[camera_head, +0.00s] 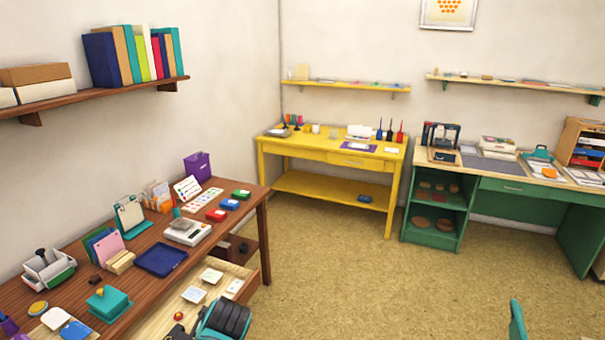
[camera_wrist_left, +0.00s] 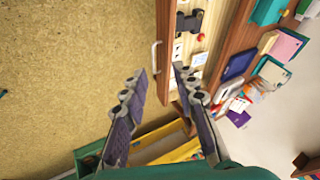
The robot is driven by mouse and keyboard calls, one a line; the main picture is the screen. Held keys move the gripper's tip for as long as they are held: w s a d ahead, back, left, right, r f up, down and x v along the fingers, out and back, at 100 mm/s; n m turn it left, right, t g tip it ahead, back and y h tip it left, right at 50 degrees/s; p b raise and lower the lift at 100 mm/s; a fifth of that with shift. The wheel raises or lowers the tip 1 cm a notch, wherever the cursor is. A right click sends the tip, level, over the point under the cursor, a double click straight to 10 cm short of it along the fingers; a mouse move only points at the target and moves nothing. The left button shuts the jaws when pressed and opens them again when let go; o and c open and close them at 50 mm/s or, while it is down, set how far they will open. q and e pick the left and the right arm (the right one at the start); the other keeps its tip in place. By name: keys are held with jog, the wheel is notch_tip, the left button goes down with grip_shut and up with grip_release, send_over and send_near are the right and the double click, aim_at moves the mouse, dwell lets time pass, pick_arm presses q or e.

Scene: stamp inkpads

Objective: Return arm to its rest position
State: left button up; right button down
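My left gripper (camera_wrist_left: 160,70) shows in the left wrist view with its two fingers apart and nothing between them. It hangs in the air in front of the open drawer (camera_wrist_left: 170,75) of the brown desk, over the tan floor. In the head view, a teal and black part of my left arm (camera_head: 225,320) shows at the bottom, beside the drawer; its fingers cannot be made out there. A teal piece (camera_head: 517,322) at the lower right edge may be part of my right arm. My right gripper is out of view.
The brown desk (camera_head: 262,205) carries inkpads, a blue tray (camera_head: 160,260) and stationery. Its open drawer holds white pads (camera_head: 193,294) and a small red item (camera_head: 178,316). A yellow table (camera_head: 285,146) and a green desk (camera_head: 500,185) stand behind. The middle floor is clear.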

pick_arm(q)
jog(key=s+d+n+t+h, duration=0.2)
jog(key=s+h, duration=0.1)
jog(key=s, duration=0.9)
jog(key=shift+r+n+h, duration=0.15)
jog(key=shift+n+h, duration=0.25)
jog(key=shift+d, duration=0.1)
